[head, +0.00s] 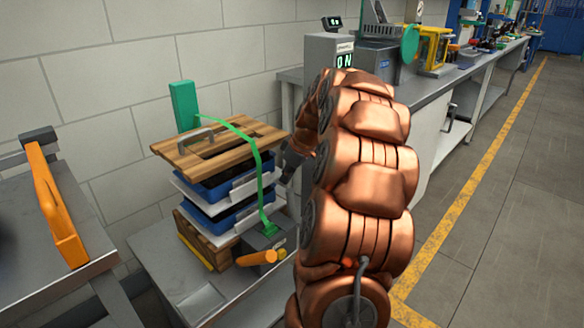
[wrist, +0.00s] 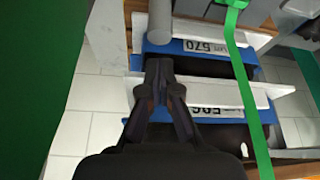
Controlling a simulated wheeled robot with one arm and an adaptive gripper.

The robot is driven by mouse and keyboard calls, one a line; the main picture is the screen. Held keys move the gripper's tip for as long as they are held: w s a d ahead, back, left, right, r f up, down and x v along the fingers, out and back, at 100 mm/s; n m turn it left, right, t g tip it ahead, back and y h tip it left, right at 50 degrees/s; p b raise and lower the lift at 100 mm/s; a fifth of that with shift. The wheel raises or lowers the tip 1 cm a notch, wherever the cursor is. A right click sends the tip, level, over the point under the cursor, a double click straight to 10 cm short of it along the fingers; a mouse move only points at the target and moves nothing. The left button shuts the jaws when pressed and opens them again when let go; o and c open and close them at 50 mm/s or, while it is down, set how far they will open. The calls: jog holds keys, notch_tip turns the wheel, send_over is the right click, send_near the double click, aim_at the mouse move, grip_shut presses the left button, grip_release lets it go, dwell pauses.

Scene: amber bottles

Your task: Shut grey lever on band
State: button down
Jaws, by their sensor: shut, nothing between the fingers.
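A green band (head: 257,165) runs over a wooden lid (head: 215,145) and down the side of a stack of blue trays (head: 208,190). Its lower end meets a green clasp (head: 267,229) at a dark grey block (head: 262,241). In the wrist view the band (wrist: 244,80) passes right of my gripper. A round grey bar (wrist: 160,20) stands just beyond the fingertips; I cannot tell if it is the lever. My gripper (wrist: 160,65) is shut and empty in front of the trays. In the head view my gripper (head: 292,158) is partly hidden by my copper arm.
Orange handles (head: 262,257) stick out beside the grey block. A green post (head: 185,105) stands behind the stack. A bench (head: 440,95) with machines runs back on the right, beside a clear floor lane (head: 480,220).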

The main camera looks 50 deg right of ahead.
jog(key=shift+x, duration=1.2)
jog(key=shift+s+a+r+b, duration=0.1)
jog(key=shift+s+b, duration=0.3)
jog(key=shift+s, duration=0.65)
jog(key=shift+r, duration=0.6)
notch_tip(320, 180, up, 9)
jog(key=shift+f, duration=0.1)
